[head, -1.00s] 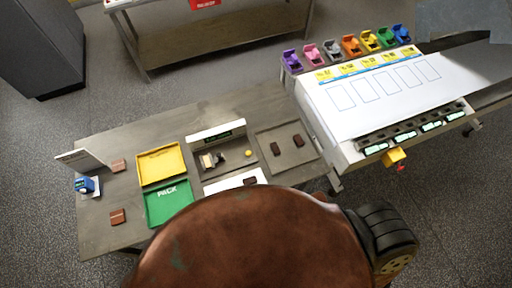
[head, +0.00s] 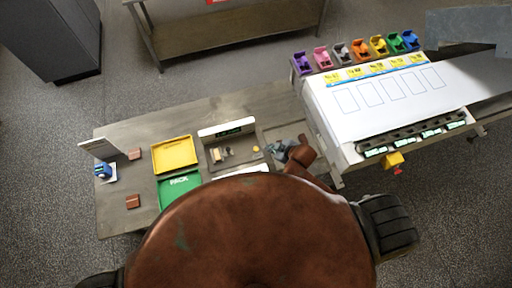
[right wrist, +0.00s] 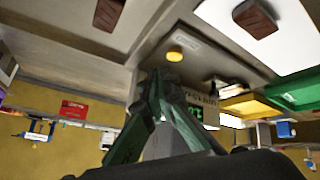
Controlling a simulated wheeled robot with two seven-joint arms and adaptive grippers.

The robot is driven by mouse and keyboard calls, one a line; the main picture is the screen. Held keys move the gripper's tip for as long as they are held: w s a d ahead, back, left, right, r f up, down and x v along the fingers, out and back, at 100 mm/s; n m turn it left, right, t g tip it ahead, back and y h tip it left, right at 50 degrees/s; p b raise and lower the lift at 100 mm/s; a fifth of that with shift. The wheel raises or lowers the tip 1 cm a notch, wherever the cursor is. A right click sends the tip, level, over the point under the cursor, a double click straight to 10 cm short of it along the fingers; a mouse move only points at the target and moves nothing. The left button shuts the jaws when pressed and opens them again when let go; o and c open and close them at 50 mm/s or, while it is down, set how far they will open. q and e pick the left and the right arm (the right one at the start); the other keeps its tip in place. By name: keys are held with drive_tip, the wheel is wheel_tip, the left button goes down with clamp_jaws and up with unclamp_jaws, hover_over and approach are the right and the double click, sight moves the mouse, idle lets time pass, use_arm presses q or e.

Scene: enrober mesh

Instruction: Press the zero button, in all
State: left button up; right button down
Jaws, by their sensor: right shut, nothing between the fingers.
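The zero button appears to be the round yellow button (head: 256,149) at the right of the grey device with the upright display panel (head: 227,131). In the right wrist view the yellow button (right wrist: 174,55) sits beside a small label too blurred to read. My right gripper (head: 280,150) is just right of the button in the head view. In the right wrist view its fingertips (right wrist: 160,76) are shut and empty, close to the button, with a gap showing between them in the picture. Whether they touch it cannot be told from the head view. My left gripper is not in view.
A yellow tray (head: 174,154) and a green tray (head: 180,188) lie left of the device. Brown blocks (head: 134,154) lie farther left. A white machine (head: 390,100) with coloured holders stands at the right. A brown block (right wrist: 255,18) lies on a white surface near the button.

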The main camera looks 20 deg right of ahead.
drive_tip(key=w+a+r+n+y+p, duration=0.1)
drive_tip(key=w+a+r+n+y, duration=0.2)
drive_tip(key=n, duration=0.4)
drive_tip(key=shift+w+a+r+n+p, duration=0.4)
drive_tip(key=shift+w+a+r, duration=0.2)
drive_tip(key=shift+a, duration=0.3)
drive_tip(key=shift+w+f, duration=0.1)
drive_tip(key=b, duration=0.7)
hover_over(257, 150)
wheel_tip(257, 150, down, 7)
drive_tip(key=shift+f, duration=0.85)
drive_tip(key=shift+w+f+b, duration=0.1)
drive_tip(key=shift+f+b, duration=0.2)
drive_tip(key=shift+f, duration=0.15)
